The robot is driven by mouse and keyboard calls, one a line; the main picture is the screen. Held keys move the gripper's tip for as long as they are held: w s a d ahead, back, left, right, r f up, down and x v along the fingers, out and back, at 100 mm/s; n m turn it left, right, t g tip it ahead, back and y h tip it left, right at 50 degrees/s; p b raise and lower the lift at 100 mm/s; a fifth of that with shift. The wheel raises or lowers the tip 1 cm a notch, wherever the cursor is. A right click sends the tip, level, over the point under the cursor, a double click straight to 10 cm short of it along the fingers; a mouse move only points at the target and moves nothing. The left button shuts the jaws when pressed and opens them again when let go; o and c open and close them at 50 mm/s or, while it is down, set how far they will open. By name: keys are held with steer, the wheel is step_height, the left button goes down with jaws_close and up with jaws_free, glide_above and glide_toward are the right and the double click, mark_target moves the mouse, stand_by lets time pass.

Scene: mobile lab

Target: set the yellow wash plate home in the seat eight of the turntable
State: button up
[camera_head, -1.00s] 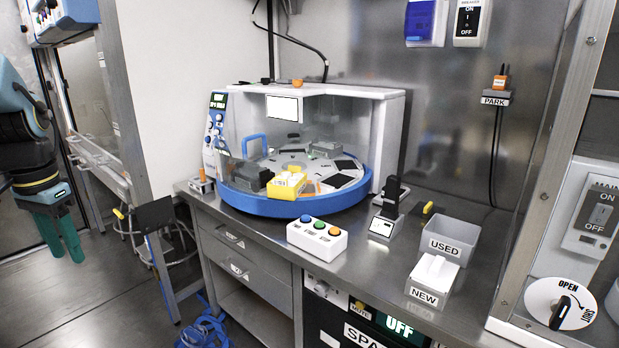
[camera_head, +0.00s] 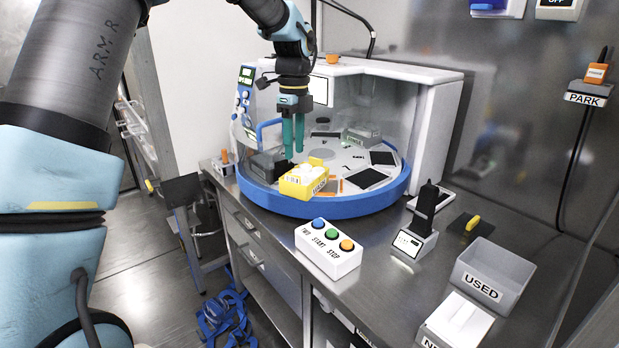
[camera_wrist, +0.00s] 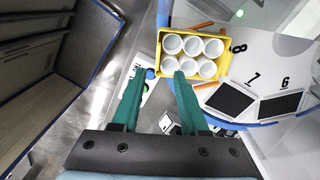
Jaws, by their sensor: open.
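The yellow wash plate (camera_head: 303,182) sits at the front of the turntable (camera_head: 312,207), near the blue rim. In the wrist view the plate (camera_wrist: 222,72) holds several white round wells and lies next to the number 8 (camera_wrist: 239,48). Orange strips show beside the plate; its underside is hidden, and I cannot tell if it sits fully down in seat eight. My gripper (camera_head: 294,152) is open and empty, its teal fingers pointing down just above and behind the plate. In the wrist view my gripper (camera_wrist: 159,75) has its fingertips near the plate's lower left edge.
A dark grey block (camera_head: 268,163) stands left of the plate. Black pads mark seats 7 (camera_wrist: 230,99) and 6 (camera_wrist: 281,105). The white housing (camera_head: 432,125) closes off the back. A button box (camera_head: 328,250) stands in front, with the USED bin (camera_head: 490,277) to the right.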

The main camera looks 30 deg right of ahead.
mark_target(293, 170)
steer(key=shift+s+a+f+p, duration=0.15)
steer(key=shift+f+p, duration=0.4)
steer(key=shift+f, duration=1.15)
steer(key=shift+w+a+f+p, duration=0.15)
steer(key=shift+f+p, duration=0.4)
steer(key=shift+f, duration=1.1)
steer(key=shift+s, duration=0.1)
jaws_close()
